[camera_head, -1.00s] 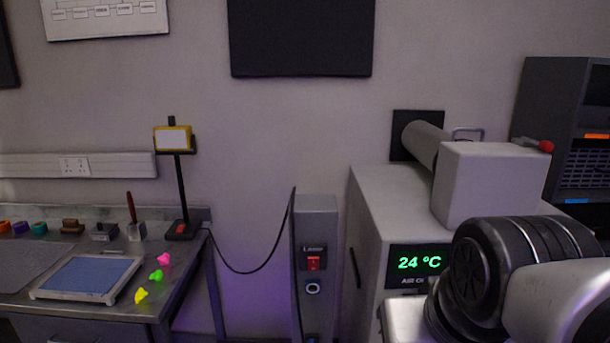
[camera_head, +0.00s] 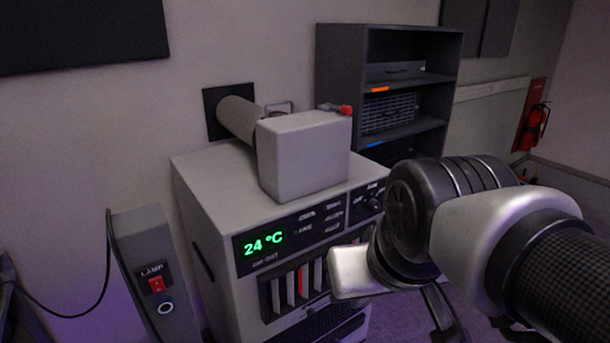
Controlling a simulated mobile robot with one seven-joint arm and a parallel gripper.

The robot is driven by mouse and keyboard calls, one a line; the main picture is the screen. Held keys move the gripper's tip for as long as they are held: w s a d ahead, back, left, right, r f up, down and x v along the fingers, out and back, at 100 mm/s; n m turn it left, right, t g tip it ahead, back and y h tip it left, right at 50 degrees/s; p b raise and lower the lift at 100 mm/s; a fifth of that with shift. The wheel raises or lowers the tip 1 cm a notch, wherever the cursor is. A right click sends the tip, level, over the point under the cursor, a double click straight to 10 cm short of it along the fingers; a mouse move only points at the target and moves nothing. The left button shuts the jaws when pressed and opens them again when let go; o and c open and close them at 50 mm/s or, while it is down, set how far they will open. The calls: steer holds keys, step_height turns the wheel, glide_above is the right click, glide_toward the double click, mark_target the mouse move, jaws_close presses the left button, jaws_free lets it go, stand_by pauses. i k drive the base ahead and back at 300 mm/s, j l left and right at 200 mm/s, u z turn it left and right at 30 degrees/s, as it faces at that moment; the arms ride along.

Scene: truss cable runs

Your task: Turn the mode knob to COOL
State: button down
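The air unit (camera_head: 215,220) is a pale cabinet with a dark front panel. Its green display (camera_head: 264,244) reads 24 °C. A dark round mode knob (camera_head: 373,205) sits at the panel's right end, with small labels around it that are too small to read. Which way its pointer faces is unclear. My arm reaches in from the right, in front of the unit's right side and close to the knob in the picture. Dark narrow parts below the wrist, perhaps my gripper (camera_head: 476,322), show at the bottom right, largely hidden behind the arm, away from the knob.
A pale box (camera_head: 303,155) with a duct and a red-tipped lever (camera_head: 344,110) sits on the unit. A grey post (camera_head: 140,235) with a red LAMP switch stands left. Dark shelves (camera_head: 340,75) stand behind; a fire extinguisher (camera_head: 537,122) hangs far right.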

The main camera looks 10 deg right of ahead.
mark_target(372, 205)
steer(key=z, duration=0.5)
steer(key=i+l+u, duration=0.1)
steer(key=l, duration=0.5)
steer(key=i+l, duration=0.1)
steer(key=l, duration=0.55)
steer(key=l+u, duration=0.1)
steer(key=l, duration=0.35)
steer(key=j, duration=0.15)
